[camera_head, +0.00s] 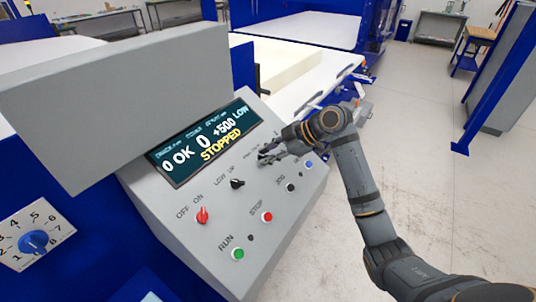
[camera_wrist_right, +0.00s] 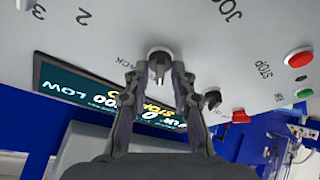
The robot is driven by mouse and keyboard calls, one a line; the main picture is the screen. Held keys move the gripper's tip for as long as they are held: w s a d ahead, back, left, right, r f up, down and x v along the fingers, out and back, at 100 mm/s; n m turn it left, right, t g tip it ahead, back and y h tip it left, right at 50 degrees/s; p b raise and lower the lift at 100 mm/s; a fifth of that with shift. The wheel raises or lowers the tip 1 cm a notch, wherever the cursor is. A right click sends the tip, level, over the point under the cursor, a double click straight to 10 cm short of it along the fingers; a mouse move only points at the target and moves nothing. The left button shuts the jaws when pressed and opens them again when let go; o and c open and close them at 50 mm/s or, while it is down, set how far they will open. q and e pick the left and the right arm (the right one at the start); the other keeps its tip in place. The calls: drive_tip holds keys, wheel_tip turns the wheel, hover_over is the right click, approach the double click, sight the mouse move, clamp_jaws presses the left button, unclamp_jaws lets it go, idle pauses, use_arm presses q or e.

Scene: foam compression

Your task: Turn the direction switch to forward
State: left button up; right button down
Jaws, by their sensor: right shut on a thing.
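The direction switch (camera_wrist_right: 159,62) is a small dark knob on a round base in the grey panel, with lettering ending in "ACK" beside it in the right wrist view. My right gripper (camera_head: 268,157) is at the panel, with its fingers on either side of this knob and shut on it. In the head view the fingers largely hide the knob, so I cannot tell which way it points there. The display (camera_head: 205,142) reads "STOPPED" in yellow, with "OK", "+500" and "LOW". My left gripper is not in view.
Close by on the panel are a black LOW/UP selector (camera_head: 237,183), a red OFF/ON switch (camera_head: 202,215), a red STOP button (camera_head: 267,216), a green RUN button (camera_head: 238,253) and a blue button (camera_head: 309,164). A blue numbered dial (camera_head: 34,242) is at the left. Open floor lies to the right.

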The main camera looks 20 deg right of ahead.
drive_tip(key=c, duration=1.4)
unclamp_jaws()
drive_tip(key=shift+c, duration=0.2)
drive_tip(key=v, duration=1.2)
drive_tip(key=shift+d, duration=0.15)
